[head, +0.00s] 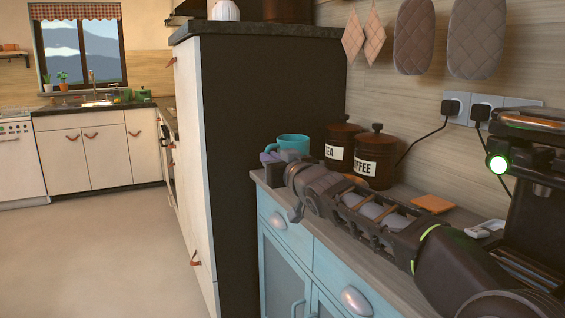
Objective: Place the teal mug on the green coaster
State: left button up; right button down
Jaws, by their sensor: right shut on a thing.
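The teal mug (289,143) is upright at the far left end of the blue cabinet's worktop, its handle to the left. My right gripper (289,158) reaches in from the right and is shut on the mug. The gripper hides the mug's lower part, so I cannot tell whether its base touches anything. I cannot make out a green coaster; my right arm covers part of the worktop. My left gripper is not in view.
A tea canister (340,147) and a coffee canister (375,160) stand right of the mug. An orange square (433,203) lies behind my arm. A purple item (268,157) is beside the mug. A coffee machine (535,170) stands right. A tall dark cabinet side (270,90) rises left.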

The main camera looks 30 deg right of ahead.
pick_arm(q)
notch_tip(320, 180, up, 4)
jog(key=p, duration=0.3)
pick_arm(e)
notch_tip(320, 180, up, 4)
jog(key=s+a+f+n+y+b, duration=0.1)
jog(key=s+a+f+n+y, duration=0.2)
jog(key=a+f, duration=0.65)
pick_arm(q)
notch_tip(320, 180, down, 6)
jog(key=b, duration=0.5)
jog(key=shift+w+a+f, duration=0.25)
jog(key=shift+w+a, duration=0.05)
pick_arm(e)
jog(key=s+a+f+y, duration=0.1)
jog(key=s+f, duration=0.3)
jog(key=f, duration=0.8)
jog(key=s+a+f+y, duration=0.1)
jog(key=s+a+f, duration=0.2)
jog(key=f, duration=1)
jog(key=shift+s+a+f+g, duration=0.15)
jog(key=shift+s+f+g, duration=0.2)
jog(key=shift+s, duration=0.45)
pick_arm(q)
jog(key=shift+b, duration=0.3)
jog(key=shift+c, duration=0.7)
pick_arm(e)
jog(key=shift+r, duration=0.1)
